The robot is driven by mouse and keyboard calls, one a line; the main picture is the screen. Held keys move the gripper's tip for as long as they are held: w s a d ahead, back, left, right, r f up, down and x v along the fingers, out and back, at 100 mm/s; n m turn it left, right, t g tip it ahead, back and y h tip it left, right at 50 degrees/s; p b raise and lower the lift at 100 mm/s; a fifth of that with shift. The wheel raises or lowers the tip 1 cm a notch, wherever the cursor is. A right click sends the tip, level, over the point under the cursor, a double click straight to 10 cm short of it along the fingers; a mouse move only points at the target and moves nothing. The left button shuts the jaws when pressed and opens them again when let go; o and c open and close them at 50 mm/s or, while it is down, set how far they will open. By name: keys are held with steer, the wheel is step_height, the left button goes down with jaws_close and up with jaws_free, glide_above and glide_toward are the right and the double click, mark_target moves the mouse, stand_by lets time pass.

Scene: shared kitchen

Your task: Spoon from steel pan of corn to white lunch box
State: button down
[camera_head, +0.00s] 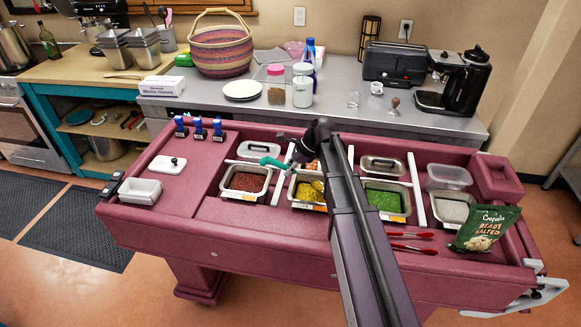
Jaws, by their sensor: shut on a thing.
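The steel pan of corn (303,206) is in the middle of the maroon counter, with yellow corn (304,191) in it. My gripper (294,161) is above the back of this pan, shut on the spoon (272,162). The spoon's teal part points left toward the pan of dark red food; its bowl is not clearly seen. My arm covers the pan's right side. The white lunch box (141,191) stands open at the counter's left end, and its inside looks empty.
Pans of dark red food (246,182) and green food (386,200) flank the corn. Blue-topped bottles (199,128) stand at the back left. Red tongs (412,242) and a green snack bag (486,228) lie at the right. The surface between lunch box and red-food pan is clear.

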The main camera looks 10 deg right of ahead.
steer(key=shift+w+a+r+h+p, duration=0.1)
steer(key=shift+a+r+h+p, duration=0.4)
steer(key=shift+r+p, duration=0.75)
steer(key=shift+s+a+r+h+p, duration=0.1)
steer(key=shift+a+r+h+p, duration=0.4)
steer(key=shift+r+p, duration=0.7)
steer(key=shift+w+a+r+h+p, duration=0.1)
steer(key=shift+a+r+h+p, duration=0.6)
steer(key=shift+p, duration=0.9)
steer(key=shift+d+r, duration=0.1)
steer(key=shift+r, duration=0.1)
steer(key=shift+w+a+r, duration=0.1)
steer(key=shift+w+a, duration=0.1)
steer(key=shift+a, duration=0.45)
steer(key=w+a+r+n+g+p, duration=0.1)
steer(key=w+a+r+n+p, duration=0.15)
steer(key=a, duration=1.25)
steer(key=s+a+r+n+p, duration=0.1)
steer(key=s+a+n, duration=0.1)
steer(key=a, duration=1.1)
steer(key=s+a+r+n+g+p, duration=0.1)
steer(key=s+a+r+n+p, duration=0.1)
steer(key=a, duration=1.2)
steer(key=s+a+r+n+g+p, duration=0.1)
steer(key=s+a, duration=0.4)
steer(key=a, duration=0.9)
steer(key=shift+r+n+h+p, duration=0.4)
steer(key=shift+n+p, duration=0.2)
steer(key=shift+n, duration=0.65)
steer(key=shift+s+f, duration=0.1)
